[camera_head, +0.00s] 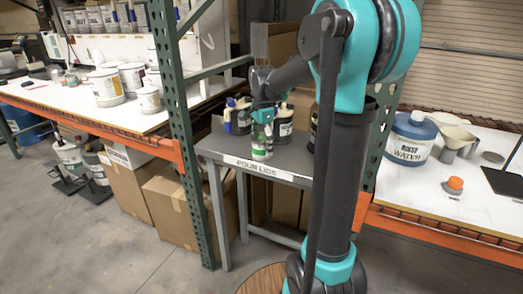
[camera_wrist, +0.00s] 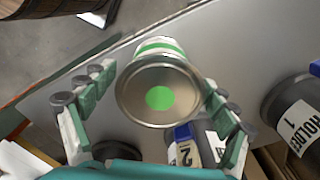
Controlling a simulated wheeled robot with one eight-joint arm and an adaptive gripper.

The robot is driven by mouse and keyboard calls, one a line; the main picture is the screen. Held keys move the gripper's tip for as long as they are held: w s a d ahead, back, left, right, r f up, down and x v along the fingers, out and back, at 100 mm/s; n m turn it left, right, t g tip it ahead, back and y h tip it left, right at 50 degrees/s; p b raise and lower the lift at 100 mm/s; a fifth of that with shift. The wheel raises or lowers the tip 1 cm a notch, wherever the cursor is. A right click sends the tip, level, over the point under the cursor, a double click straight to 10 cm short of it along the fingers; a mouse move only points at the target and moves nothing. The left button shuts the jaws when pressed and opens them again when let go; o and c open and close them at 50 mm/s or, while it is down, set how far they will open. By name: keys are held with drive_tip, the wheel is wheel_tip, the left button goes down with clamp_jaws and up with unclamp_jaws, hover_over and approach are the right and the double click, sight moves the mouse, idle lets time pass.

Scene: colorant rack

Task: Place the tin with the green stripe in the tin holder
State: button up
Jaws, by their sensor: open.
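The tin with the green stripe (camera_head: 261,151) stands upright near the front edge of the grey "POUR LIDS" table. In the wrist view its metal top with a green dot (camera_wrist: 158,96) faces the camera, and part of the green stripe shows behind. My gripper (camera_wrist: 157,84) is open, with one finger on each side of the tin; whether they touch it cannot be told. It also shows in the head view (camera_head: 263,117), pointing down over the tin. A dark holder labelled "HOLDER 1" (camera_wrist: 296,120) stands at the right, and one labelled "2" (camera_wrist: 190,149) is partly hidden behind a finger.
The grey table (camera_head: 222,144) is small, with a green rack post (camera_head: 180,120) at its left. Holders with blue (camera_head: 238,116) and white labels (camera_head: 283,127) stand behind the tin. A rinse water jug (camera_head: 411,137) is on the right bench.

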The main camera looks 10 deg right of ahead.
drive_tip(key=shift+f, duration=0.15)
drive_tip(key=c, duration=1.6)
drive_tip(key=shift+o, duration=0.2)
drive_tip(key=shift+r, duration=0.2)
